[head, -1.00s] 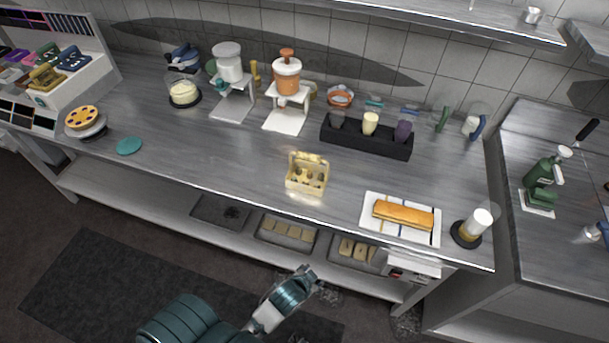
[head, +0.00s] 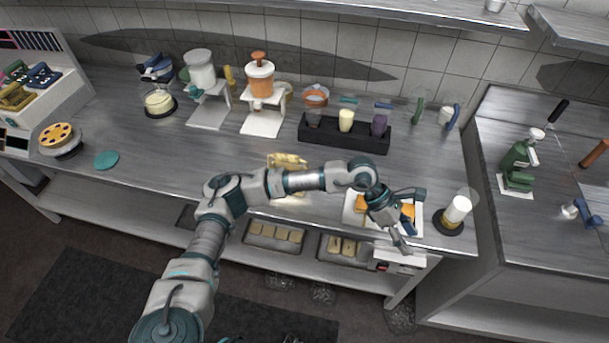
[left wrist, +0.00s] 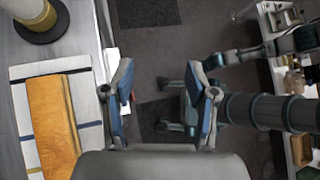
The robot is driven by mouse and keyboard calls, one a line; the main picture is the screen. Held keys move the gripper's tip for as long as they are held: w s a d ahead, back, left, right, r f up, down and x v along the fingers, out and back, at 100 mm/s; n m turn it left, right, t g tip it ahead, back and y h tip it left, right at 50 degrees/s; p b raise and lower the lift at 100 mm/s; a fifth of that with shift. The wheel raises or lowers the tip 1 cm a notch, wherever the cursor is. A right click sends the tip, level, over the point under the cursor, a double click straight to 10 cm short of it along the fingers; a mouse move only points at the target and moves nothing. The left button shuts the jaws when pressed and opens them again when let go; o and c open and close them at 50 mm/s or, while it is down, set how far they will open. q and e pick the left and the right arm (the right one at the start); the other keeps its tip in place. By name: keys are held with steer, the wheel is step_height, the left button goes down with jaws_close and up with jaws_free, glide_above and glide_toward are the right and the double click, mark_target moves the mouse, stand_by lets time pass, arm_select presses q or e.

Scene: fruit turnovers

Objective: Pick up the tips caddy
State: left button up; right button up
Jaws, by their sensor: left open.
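The tips caddy (head: 287,160), a pale yellow holder, stands on the grey counter near its front edge in the head view. My left arm passes in front of it and hides most of it; only its top and a small lower part show. My left gripper (head: 411,219) is open and empty, well to the right of the caddy, over the front part of the pastry board. In the left wrist view the gripper's two blue-padded fingers (left wrist: 160,85) are spread apart over the floor beyond the counter edge, with nothing between them. My right gripper is not visible.
A white striped board (head: 352,214) with a long golden pastry (left wrist: 52,115) lies close to the left gripper. A white-topped dispenser (head: 457,210) stands right of it. A black holder with cups (head: 343,138) and two machines stand behind the caddy.

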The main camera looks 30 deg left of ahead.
arm_select(q)
steer(key=w+a+r+t+y, duration=0.15)
steer(key=w+a+y, duration=0.25)
steer(key=a, duration=0.4)
steer(key=w+a+r+t+y, duration=0.15)
steer(key=w+a+y, duration=0.3)
steer(key=a, duration=0.45)
steer(key=w+a+r+n+y, duration=0.1)
steer(key=a+r+y, duration=0.2)
steer(key=a+r, duration=0.35)
steer(key=a+r+n+y, duration=0.1)
steer(key=a+r+y, duration=0.2)
steer(key=a, duration=0.6)
glide_toward(289, 156)
steer(key=x, duration=0.5)
steer(key=shift+s+f, duration=0.1)
steer(key=shift+f, duration=0.05)
steer(key=shift+x, duration=1)
steer(key=x, duration=0.4)
steer(key=shift+a, duration=0.2)
steer(key=shift+a+f, duration=0.25)
steer(key=shift+f, duration=0.15)
steer(key=shift+d, duration=0.15)
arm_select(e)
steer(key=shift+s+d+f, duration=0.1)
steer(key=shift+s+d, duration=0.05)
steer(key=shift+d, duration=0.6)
